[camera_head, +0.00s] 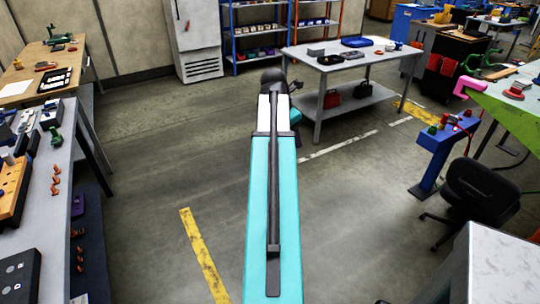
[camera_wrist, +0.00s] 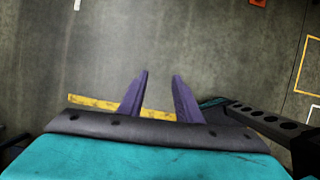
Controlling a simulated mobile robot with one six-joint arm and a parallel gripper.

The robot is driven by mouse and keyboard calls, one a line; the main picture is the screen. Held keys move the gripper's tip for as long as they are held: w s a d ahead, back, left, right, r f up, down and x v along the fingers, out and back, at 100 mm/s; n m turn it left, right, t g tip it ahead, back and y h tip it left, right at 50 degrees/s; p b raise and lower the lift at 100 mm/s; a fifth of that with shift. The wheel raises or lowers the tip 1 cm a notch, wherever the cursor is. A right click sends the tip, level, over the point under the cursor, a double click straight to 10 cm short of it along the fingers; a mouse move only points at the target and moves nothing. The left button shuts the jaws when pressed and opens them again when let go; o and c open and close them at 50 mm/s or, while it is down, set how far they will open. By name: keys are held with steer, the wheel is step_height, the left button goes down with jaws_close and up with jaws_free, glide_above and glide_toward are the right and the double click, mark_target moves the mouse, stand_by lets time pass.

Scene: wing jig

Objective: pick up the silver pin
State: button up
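I cannot make out a silver pin in either view. My gripper (camera_wrist: 161,76) shows in the wrist view with its two purple fingers apart and nothing between them. It is over bare floor and touches nothing I can see. In the head view my turquoise arm stretches forward over the aisle, and the gripper's fingers cannot be seen there. A green jig surface (camera_head: 512,108) with a pink clamp (camera_head: 473,87) stands at the right of the head view.
A grey bench (camera_head: 68,190) with small parts runs along the left. A grey table (camera_head: 345,68) stands ahead. A blue stand (camera_head: 435,155), a black chair (camera_head: 478,190) and a pale tabletop (camera_head: 500,265) are at the right. The central floor (camera_head: 150,150) is clear.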

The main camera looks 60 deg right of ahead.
steer(key=s+d+r+p, duration=0.1)
steer(key=s+r, duration=0.2)
steer(key=r, duration=0.2)
steer(key=shift+s+d+r, duration=0.2)
steer(key=shift+d+r, duration=0.1)
steer(key=shift+d, duration=0.05)
steer(key=shift+h, duration=0.3)
